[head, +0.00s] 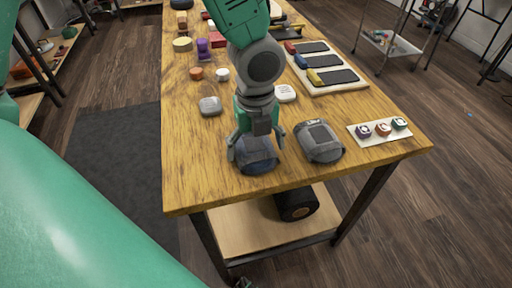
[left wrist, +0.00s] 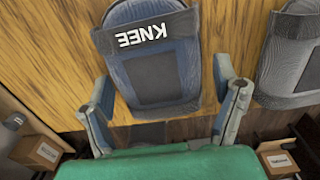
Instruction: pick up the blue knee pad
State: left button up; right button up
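The blue knee pad (head: 258,165) lies on the wooden table near its front edge, under my left gripper (head: 257,153). In the left wrist view the blue knee pad (left wrist: 155,62) shows a dark strap with the word KNEE, seen upside down. My left gripper (left wrist: 163,105) is open, with one finger on each side of the pad's near end. I cannot tell whether the fingers touch it. A grey pad (head: 319,141) lies just to the right, and part of it shows in the left wrist view (left wrist: 292,60). My right gripper is not in view.
A white board (head: 354,137) with three small round items lies at the right edge of the table (head: 205,180). A panel with several phone-like items (head: 338,77) lies farther back. A dark roll (head: 296,203) sits on the lower shelf (head: 250,232).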

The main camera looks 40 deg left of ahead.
pick_arm(q)
jog(key=shift+a, duration=0.15)
jog(key=c, duration=0.7)
jog(key=shift+a, duration=0.1)
jog(key=shift+f, duration=0.1)
